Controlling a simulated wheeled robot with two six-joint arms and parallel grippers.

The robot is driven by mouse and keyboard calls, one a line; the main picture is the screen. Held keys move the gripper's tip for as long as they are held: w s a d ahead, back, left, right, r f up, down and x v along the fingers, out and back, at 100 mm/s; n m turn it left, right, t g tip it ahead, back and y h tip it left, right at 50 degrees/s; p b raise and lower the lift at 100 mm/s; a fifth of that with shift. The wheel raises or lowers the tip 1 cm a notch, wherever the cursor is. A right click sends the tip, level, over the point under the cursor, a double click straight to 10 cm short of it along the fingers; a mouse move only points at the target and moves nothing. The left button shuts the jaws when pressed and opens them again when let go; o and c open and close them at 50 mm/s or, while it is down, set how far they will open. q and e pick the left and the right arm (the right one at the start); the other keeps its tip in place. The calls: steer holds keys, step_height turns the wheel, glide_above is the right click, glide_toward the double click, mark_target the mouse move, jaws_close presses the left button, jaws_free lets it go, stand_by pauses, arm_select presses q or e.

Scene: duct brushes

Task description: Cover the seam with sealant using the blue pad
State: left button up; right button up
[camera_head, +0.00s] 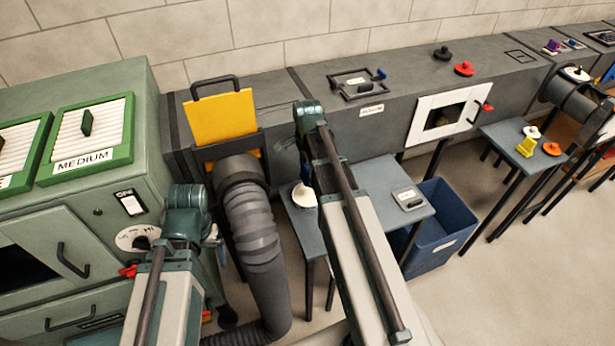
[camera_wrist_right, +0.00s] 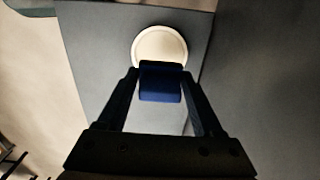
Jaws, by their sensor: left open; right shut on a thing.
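My right gripper (camera_wrist_right: 160,95) is shut on the blue pad (camera_wrist_right: 160,90). In the right wrist view the pad overlaps the near edge of a round white tub (camera_wrist_right: 160,42); I cannot tell whether they touch. In the head view the white tub (camera_head: 304,196) stands on the small grey table (camera_head: 376,178), and my right arm hides the right gripper and most of the pad. My left gripper (camera_head: 213,241) is open beside the grey hose, its fingers hard to make out. Dark joint lines cross the grey duct (camera_head: 345,130); which one is the seam is unclear.
A yellow plate (camera_head: 220,115) stands in a slot above the ribbed hose (camera_head: 256,235). A green cabinet (camera_head: 100,210) is at left. A small grey device (camera_head: 408,198) lies on the table. A blue bin (camera_head: 445,220) stands right of it. The floor at lower right is clear.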

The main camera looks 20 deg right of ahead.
mark_target(308, 194)
steer(key=shift+f, duration=0.1)
step_height(308, 194, down, 6)
steer(key=b, duration=0.6)
steer(key=shift+s+f+b, duration=0.1)
steer(key=shift+f+b, duration=0.3)
steer(key=shift+b, duration=0.2)
stand_by(2.0)
step_height(308, 194, up, 7)
steer(key=p, duration=0.7)
stand_by(0.6)
step_height(308, 194, up, 3)
steer(key=p, duration=0.2)
steer(key=shift+f+p, duration=0.15)
steer(key=shift+p, duration=0.25)
steer(key=shift+f, duration=0.2)
